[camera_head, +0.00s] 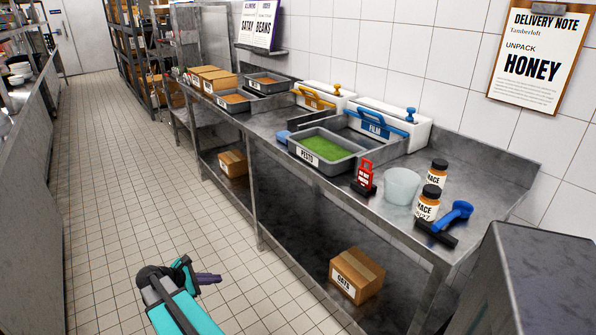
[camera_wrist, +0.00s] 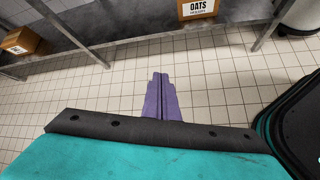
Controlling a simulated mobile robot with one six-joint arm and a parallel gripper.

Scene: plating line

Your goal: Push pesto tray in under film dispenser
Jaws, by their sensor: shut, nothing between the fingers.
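The pesto tray (camera_head: 330,158) is a grey tray with green contents and a PESTO label on its front. It sits on the steel counter near the front edge. The film dispenser (camera_head: 382,122) is a white box with a blue handle and a FILM label, behind and right of the tray. A grey tray-like bay (camera_head: 350,130) shows between them. My gripper (camera_head: 218,278) is over the floor, well in front of and below the counter. Its purple fingers also show in the wrist view (camera_wrist: 162,97). They are shut and empty.
A blue item (camera_head: 283,136) lies left of the tray. An oats box (camera_head: 357,275) sits on the lower shelf.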

